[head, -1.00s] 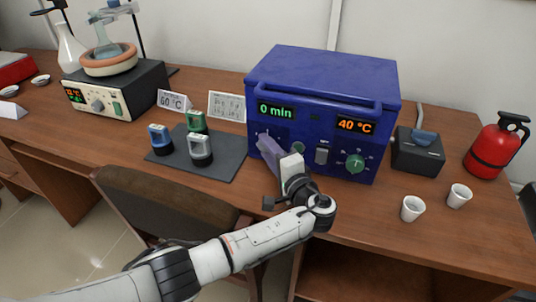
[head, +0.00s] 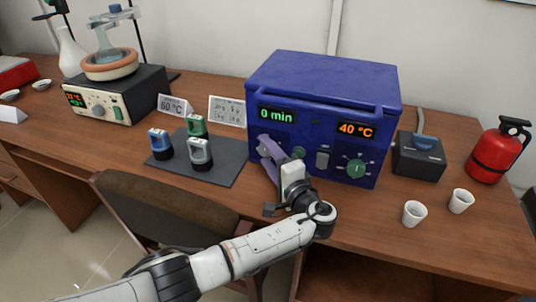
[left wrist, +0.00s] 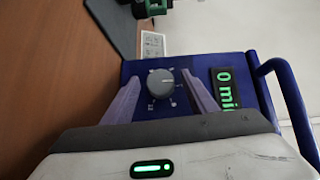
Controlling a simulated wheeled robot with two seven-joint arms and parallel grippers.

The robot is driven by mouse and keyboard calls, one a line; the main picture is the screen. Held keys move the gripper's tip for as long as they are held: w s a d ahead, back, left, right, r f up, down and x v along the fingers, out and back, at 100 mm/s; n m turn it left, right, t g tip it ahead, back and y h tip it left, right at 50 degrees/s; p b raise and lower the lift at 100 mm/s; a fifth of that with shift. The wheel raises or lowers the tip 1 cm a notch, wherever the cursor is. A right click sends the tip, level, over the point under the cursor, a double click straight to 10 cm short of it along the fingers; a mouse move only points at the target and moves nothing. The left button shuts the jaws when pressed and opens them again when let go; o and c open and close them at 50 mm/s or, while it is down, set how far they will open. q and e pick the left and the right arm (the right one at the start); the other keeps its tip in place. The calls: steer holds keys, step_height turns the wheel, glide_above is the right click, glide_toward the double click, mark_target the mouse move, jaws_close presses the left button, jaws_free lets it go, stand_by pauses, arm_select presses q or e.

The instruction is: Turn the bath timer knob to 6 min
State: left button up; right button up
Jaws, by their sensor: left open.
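The blue bath (head: 322,90) stands on the bench, with a green display (head: 276,115) reading 0 min and an orange display (head: 356,130) reading 40 °C. In the left wrist view the grey timer knob (left wrist: 161,83) is on the blue front beside the 0 min display (left wrist: 226,88), with small marks around it. My left gripper (head: 268,151) is open at the left of the bath's front and hides most of the timer knob in the head view. In the left wrist view its purple fingers (left wrist: 160,78) lie on either side of the knob, with visible gaps. My right gripper is not in view.
A handle bar (head: 318,97) runs above the displays. White cups (head: 414,213) stand at right.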

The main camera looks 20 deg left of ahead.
arm_select(q)
steer(key=v, duration=0.9)
steer(key=shift+f, duration=0.1)
steer(key=shift+s+d, duration=0.5)
